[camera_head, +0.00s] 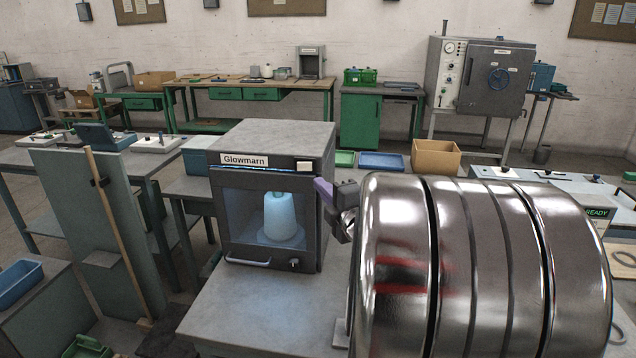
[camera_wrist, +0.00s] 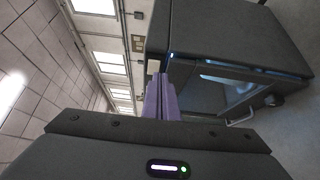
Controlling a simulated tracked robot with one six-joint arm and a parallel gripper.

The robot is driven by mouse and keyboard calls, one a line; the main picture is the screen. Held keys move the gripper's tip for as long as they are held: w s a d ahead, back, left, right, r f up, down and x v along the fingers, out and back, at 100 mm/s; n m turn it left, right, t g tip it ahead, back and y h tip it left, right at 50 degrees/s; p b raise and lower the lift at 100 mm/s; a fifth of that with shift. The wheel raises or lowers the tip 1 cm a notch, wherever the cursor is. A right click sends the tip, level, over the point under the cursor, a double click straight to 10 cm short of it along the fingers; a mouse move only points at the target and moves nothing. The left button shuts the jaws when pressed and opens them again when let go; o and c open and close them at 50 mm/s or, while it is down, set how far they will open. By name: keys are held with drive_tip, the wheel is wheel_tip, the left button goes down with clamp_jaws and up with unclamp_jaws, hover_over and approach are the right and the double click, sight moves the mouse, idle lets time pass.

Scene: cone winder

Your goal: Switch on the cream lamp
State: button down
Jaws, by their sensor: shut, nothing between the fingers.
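A grey cabinet labelled "Glowmarn" (camera_head: 275,137) stands on a grey table. A small cream switch block (camera_head: 304,166) is at the upper right of its front; it also shows in the wrist view (camera_wrist: 153,67). Behind the cabinet's window a pale cone (camera_head: 278,217) stands in bluish light. I see no separate cream lamp. My gripper (camera_head: 323,188), with purple fingers, is shut and empty at the cabinet's right front edge, just below and right of the switch. In the wrist view, its fingertips (camera_wrist: 159,78) point at the switch and sit very close; I cannot tell whether they touch.
The cabinet door has a handle (camera_head: 248,261) and a small knob (camera_head: 294,263) low on its front. A green-grey panel with a wooden pole (camera_head: 118,230) leans at left. The tabletop (camera_head: 245,310) before the cabinet is clear. My shiny arm covers the right foreground.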

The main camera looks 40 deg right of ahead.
drive_tip(key=s, duration=0.7)
drive_tip(key=shift+s+d, duration=0.25)
drive_tip(key=shift+s, duration=0.15)
drive_tip(key=w+a+f+m+g, duration=0.25)
drive_tip(key=a+m+g, duration=0.35)
drive_tip(key=a+m, duration=0.65)
drive_tip(key=s+a+f+g+y, duration=0.2)
drive_tip(key=s+a, duration=0.2)
drive_tip(key=a, duration=0.4)
drive_tip(key=s+a+f+m+g+y, duration=0.1)
drive_tip(key=s+a+f, duration=0.1)
drive_tip(key=s+a, duration=0.3)
drive_tip(key=s+a+f+m+g+y, duration=0.1)
drive_tip(key=s+a, duration=0.4)
drive_tip(key=a, duration=0.6)
drive_tip(key=shift+f+g+y, duration=0.65)
drive_tip(key=shift+g+y, duration=0.15)
